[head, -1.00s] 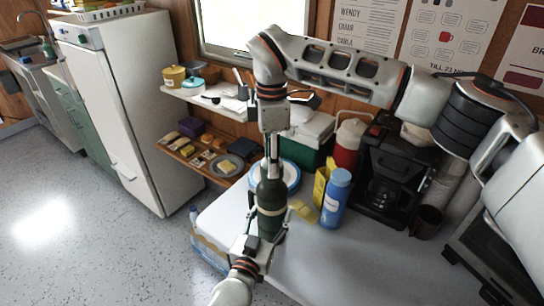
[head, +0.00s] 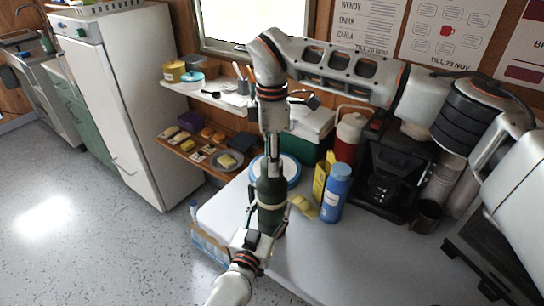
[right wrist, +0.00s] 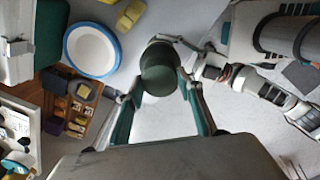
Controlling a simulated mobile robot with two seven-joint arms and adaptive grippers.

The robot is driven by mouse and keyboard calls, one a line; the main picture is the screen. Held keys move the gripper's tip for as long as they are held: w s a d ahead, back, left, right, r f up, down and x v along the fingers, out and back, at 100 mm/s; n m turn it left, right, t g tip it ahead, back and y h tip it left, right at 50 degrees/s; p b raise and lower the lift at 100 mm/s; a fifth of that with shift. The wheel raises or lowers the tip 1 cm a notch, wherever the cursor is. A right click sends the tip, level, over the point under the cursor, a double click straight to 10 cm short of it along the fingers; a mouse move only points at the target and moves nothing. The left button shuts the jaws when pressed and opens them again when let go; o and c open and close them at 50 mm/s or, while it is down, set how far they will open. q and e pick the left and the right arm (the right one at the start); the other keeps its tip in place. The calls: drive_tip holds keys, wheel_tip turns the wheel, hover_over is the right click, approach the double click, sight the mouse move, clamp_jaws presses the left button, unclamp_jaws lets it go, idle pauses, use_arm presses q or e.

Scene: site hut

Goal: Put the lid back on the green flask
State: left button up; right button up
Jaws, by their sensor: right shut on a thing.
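The green flask (head: 271,222) is upright over the near left part of the white table. My left gripper (head: 268,232) is shut around its lower body from the near side. A dark green lid (head: 270,188) is in line above the flask, with a pale band between the two. My right gripper (head: 273,165) points straight down and is shut on the lid. In the right wrist view the round lid (right wrist: 159,66) is between the right fingertips and hides most of the flask. Whether the lid is seated or just above the flask I cannot tell.
A blue bottle (head: 336,192), a yellow box (head: 320,180) and a yellow item (head: 303,206) stand close right of the flask. A blue-rimmed plate (head: 290,166) is behind it. A coffee maker (head: 388,180) and red jug (head: 348,135) are farther back. The front table is clear.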

drive_tip(key=shift+f, duration=0.35)
use_arm(q)
clamp_jaws()
use_arm(e)
drive_tip(key=m, duration=0.9)
drive_tip(key=shift+m, duration=0.4)
drive_tip(key=m, duration=0.4)
drive_tip(key=o, duration=1)
